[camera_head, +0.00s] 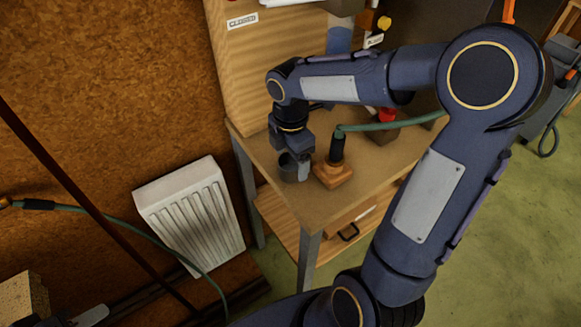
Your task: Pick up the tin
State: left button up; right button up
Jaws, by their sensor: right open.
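A small dark grey tin (288,171) stands on the wooden workbench (322,206), close to its left edge. My right gripper (297,162) points down at the tin from above and is open. One pale finger shows along the tin's right side; the other finger is hard to make out. The gripper body hides part of the tin's top, and I cannot tell whether the fingers touch it. My left gripper is not in view.
A soldering iron with a black handle (337,150) stands in a wooden block (333,175) just right of the tin, its green cable running right. A red-topped item (387,115) is further back. A white radiator (192,214) is on the wall at left.

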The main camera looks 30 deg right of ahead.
notch_tip(320, 180, down, 2)
jog(key=shift+f, duration=0.1)
jog(key=c, duration=1.1)
jog(key=shift+o, duration=0.2)
jog(key=shift+r, duration=0.2)
